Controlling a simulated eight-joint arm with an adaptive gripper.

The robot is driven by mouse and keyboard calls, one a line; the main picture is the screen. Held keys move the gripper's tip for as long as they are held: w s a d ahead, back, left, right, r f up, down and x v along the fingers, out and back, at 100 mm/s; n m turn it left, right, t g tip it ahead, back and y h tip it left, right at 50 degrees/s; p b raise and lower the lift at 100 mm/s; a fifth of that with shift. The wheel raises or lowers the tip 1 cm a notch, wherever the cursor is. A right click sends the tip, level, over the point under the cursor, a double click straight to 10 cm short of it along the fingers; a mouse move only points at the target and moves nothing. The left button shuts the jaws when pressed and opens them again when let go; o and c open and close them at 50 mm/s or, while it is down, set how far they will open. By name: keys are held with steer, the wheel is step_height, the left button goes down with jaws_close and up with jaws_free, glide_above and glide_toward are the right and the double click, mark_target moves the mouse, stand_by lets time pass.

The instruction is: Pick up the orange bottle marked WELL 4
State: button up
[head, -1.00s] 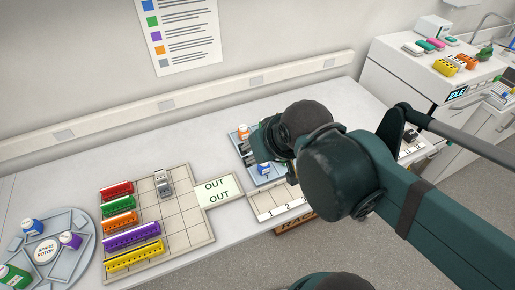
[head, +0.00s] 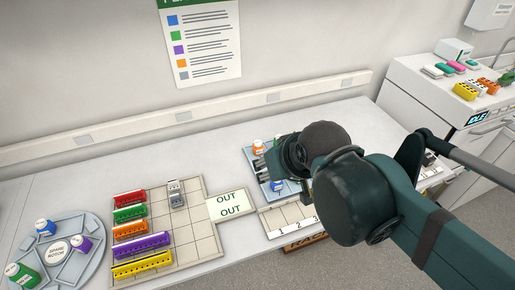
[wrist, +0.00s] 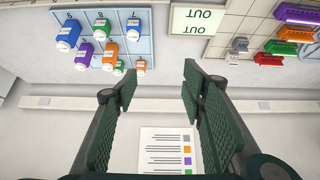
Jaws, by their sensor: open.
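In the head view an orange bottle (head: 258,147) shows at the tray's back left; my arm hides much of the tray. My gripper (wrist: 159,76) is open and empty, its fingers apart, with the bottles beyond and left of the fingertips in the wrist view.
An OUT card (head: 229,204) and a gridded board (head: 200,240) with coloured racks lie to the left, then a spare rotor (head: 92,240) with bottles. The bench behind the board is clear.

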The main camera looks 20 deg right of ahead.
steer(key=shift+w, duration=0.1)
stand_by(0.3)
steer(key=m+g+h+p, duration=0.15)
steer(key=m+g, duration=0.55)
steer(key=m, duration=1)
glide_above(257, 142)
steer(key=f, duration=1.2)
steer(key=a+f, duration=0.1)
steer(key=f, duration=0.5)
steer(key=shift+s, duration=0.2)
steer(key=shift+w+d+f+m, duration=0.15)
steer(key=shift+w+f+m, duration=0.2)
steer(key=shift+f, duration=0.25)
steer(key=shift+s, duration=0.1)
steer(key=shift+f, duration=0.1)
